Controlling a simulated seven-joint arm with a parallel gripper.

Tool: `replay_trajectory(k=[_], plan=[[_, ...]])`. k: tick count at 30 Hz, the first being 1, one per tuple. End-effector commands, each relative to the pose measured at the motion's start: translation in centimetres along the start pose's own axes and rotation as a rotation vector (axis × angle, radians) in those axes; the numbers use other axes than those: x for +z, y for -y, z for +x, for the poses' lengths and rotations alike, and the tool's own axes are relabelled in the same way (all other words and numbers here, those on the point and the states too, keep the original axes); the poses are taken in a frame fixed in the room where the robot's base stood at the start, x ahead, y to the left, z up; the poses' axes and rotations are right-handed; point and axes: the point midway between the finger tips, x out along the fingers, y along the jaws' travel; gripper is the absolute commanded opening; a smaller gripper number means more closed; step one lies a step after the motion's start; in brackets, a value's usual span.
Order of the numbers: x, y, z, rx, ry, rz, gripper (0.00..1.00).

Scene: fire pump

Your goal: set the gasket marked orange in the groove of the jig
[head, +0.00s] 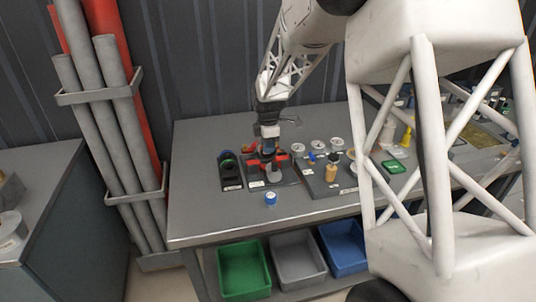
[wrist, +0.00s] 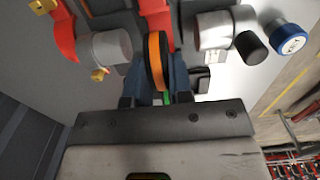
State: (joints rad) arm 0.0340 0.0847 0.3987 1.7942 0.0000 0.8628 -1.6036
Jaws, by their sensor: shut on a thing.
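My gripper (wrist: 157,92) is shut on a black ring with an orange band, the gasket marked orange (wrist: 157,60). The gasket stands edge-on between the fingers in the wrist view. In the head view my gripper (head: 268,150) is low over a dark fixture with red parts (head: 281,158). The gripper and arm hide much of that fixture, and I cannot make out the jig's groove. The wrist view shows red brackets (wrist: 152,15) and grey cylinders (wrist: 105,47) close to the gasket. I cannot tell whether the gasket touches anything there.
A black holder (head: 231,178) with a green-marked ring stands left of the fixture. A blue-capped object (head: 270,198) stands in front; its cap (wrist: 290,38) shows in the wrist view. A plate with gauges (head: 328,183) lies to the right. The bench's front left (head: 205,215) is clear.

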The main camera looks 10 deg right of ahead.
Motion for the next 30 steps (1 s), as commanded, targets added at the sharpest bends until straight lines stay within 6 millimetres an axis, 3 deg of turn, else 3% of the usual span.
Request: replay_trajectory(k=[8,19,30], plan=[[0.0,0.0,0.3,-0.001,0.000,0.000,0.00],[0.0,0.0,3.5,0.001,0.000,0.000,0.00],[0.0,0.0,3.8,0.000,0.000,0.000,0.00]])
